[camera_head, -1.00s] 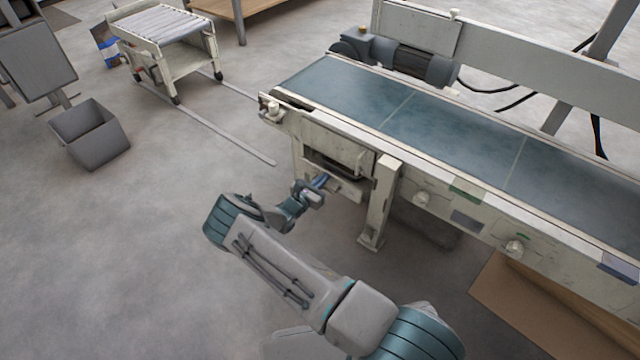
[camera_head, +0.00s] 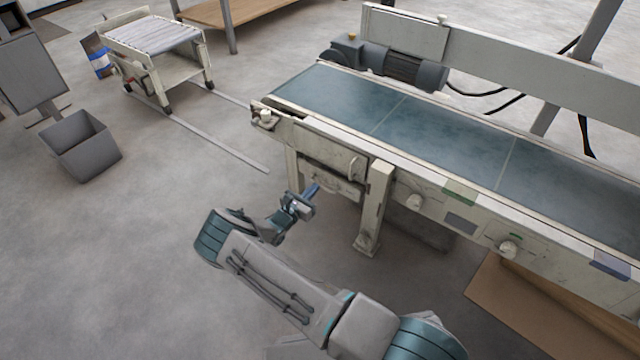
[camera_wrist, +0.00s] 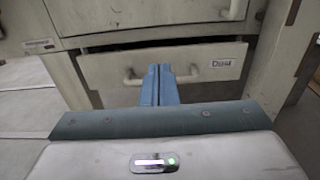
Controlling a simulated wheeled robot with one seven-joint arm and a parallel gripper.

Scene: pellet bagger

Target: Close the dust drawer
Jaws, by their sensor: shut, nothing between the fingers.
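The dust drawer (camera_wrist: 210,68) has a pale front with a bar handle and a small label at its right. A dark gap shows along its top edge in the wrist view, so it stands slightly out. In the head view the drawer (camera_head: 342,183) sits low under the left end of the conveyor. My gripper (camera_head: 315,189) is shut and empty in front of it. In the wrist view the blue fingers of my gripper (camera_wrist: 158,70) are together and overlap the middle of the drawer front, hiding part of the handle. I cannot tell whether they touch it.
A conveyor leg (camera_head: 373,210) stands just right of the drawer. Another closed panel with a handle (camera_wrist: 160,15) is above the drawer. A grey bin (camera_head: 80,146) and a roller cart (camera_head: 155,50) stand at the left. The floor left of my arm is clear.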

